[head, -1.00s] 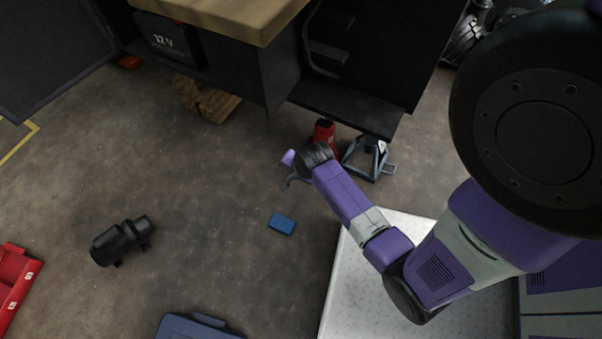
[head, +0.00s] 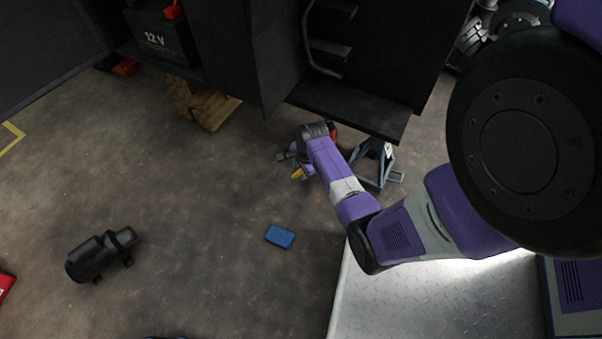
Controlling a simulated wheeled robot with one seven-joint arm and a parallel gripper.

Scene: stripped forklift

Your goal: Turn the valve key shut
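My gripper (head: 288,158) is small in the head view, low at the end of my purple arm, near the dark chassis step. A small yellow piece (head: 297,173) shows right at the gripper; I cannot tell whether it is the valve key or whether it is held. A red jack-like body (head: 333,130) stands just behind my wrist, mostly hidden by it. No valve key can be made out with certainty. The finger opening is too small and dark to read.
A grey stand (head: 374,163) is close to the right of my forearm. The dark step (head: 350,108) overhangs behind. A blue block (head: 280,236) and a black cylindrical part (head: 101,255) lie on the floor. Wooden blocks (head: 202,102) sit under the chassis. Floor at left is mostly clear.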

